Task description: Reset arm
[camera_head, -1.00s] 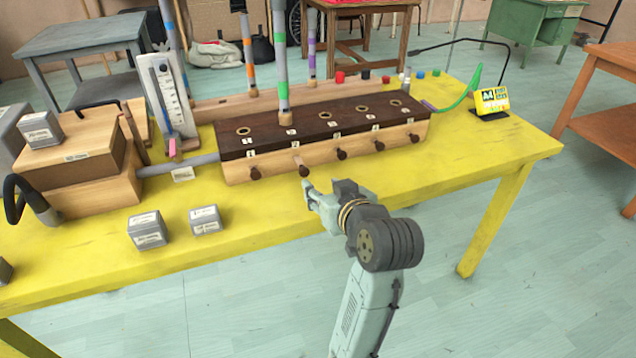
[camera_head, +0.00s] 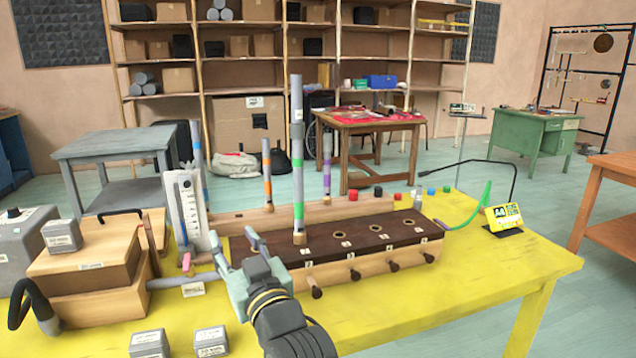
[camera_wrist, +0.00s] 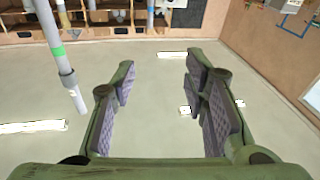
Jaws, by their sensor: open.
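My gripper (camera_head: 236,247) is in the head view, raised in front of the left end of the dark-topped wooden box, with its fingers pointing up. It is open and nothing is between its fingers. A grey tube with a green band (camera_head: 298,170) stands upright in the box.
Grey weights (camera_head: 150,343) lie on the table's front left. A wooden bellows-like box (camera_head: 90,262) stands at the left. A gauge board (camera_head: 186,210) and tubes with orange (camera_head: 267,172) and purple (camera_head: 327,165) bands stand behind.

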